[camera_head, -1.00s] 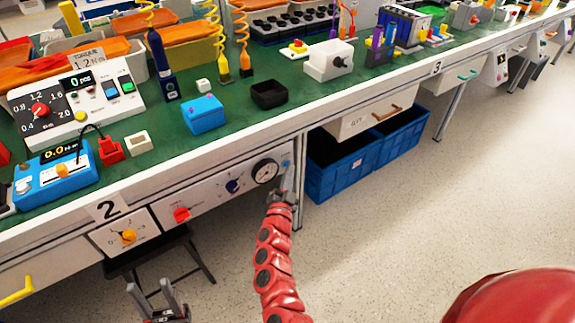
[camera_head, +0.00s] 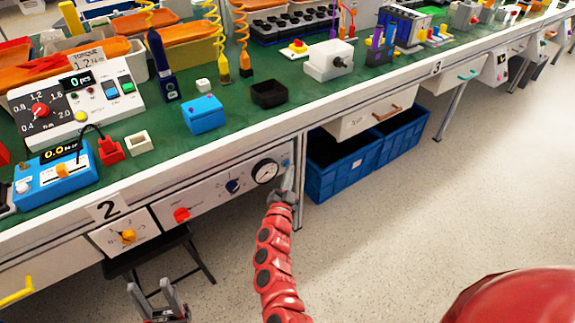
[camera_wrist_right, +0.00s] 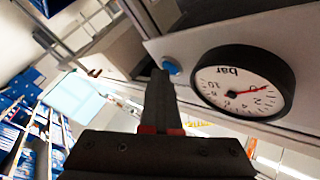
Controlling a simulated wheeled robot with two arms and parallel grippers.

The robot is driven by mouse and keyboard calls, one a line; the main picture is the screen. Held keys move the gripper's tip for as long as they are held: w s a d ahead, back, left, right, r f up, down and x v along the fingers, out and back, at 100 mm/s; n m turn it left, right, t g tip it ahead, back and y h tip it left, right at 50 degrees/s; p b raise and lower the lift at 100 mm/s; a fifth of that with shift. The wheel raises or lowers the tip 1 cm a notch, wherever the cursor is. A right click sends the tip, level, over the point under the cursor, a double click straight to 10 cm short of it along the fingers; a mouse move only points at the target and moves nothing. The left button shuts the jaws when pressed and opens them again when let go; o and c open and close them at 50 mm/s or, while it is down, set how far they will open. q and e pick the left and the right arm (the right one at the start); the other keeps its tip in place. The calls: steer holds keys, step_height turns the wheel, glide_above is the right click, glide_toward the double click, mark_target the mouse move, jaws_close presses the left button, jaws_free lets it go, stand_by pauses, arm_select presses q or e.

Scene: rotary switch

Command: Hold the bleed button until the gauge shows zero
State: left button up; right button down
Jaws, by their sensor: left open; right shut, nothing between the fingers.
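The pressure gauge (camera_head: 265,171) is a round white dial with a black rim on the grey panel under the bench edge. In the right wrist view the gauge (camera_wrist_right: 245,84) is marked "bar", and its red needle lies close to the 0 mark; the exact reading is hard to tell. The blue bleed button (camera_head: 285,162) is right of the gauge and also shows in the wrist view (camera_wrist_right: 173,66). My right gripper (camera_head: 290,170) is shut and empty, its tip right by the button; I cannot tell whether they touch. My left gripper (camera_head: 158,288) is open and empty, low at the left.
The panel also carries a dark blue knob (camera_head: 233,186) and a red knob (camera_head: 182,215). A yellow knob (camera_head: 128,236) is further left, above a dark stool (camera_head: 165,262). Blue crates (camera_head: 340,170) stand under the bench to the right. The floor in front is clear.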

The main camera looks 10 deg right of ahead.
steer(key=shift+s, duration=0.1)
steer(key=shift+s+d+p, duration=0.25)
steer(key=shift+s+p, duration=0.05)
steer(key=shift+s, duration=0.4)
steer(key=shift+s+d+p, duration=0.15)
steer(key=shift+s+d, duration=0.15)
steer(key=shift+s, duration=0.5)
steer(key=shift+s+d+p, duration=0.2)
steer(key=shift+s+d, duration=0.1)
steer(key=shift+s, duration=0.45)
steer(key=shift+s+d+p, duration=0.15)
steer(key=shift+s+d, duration=0.15)
steer(key=shift+s, duration=0.5)
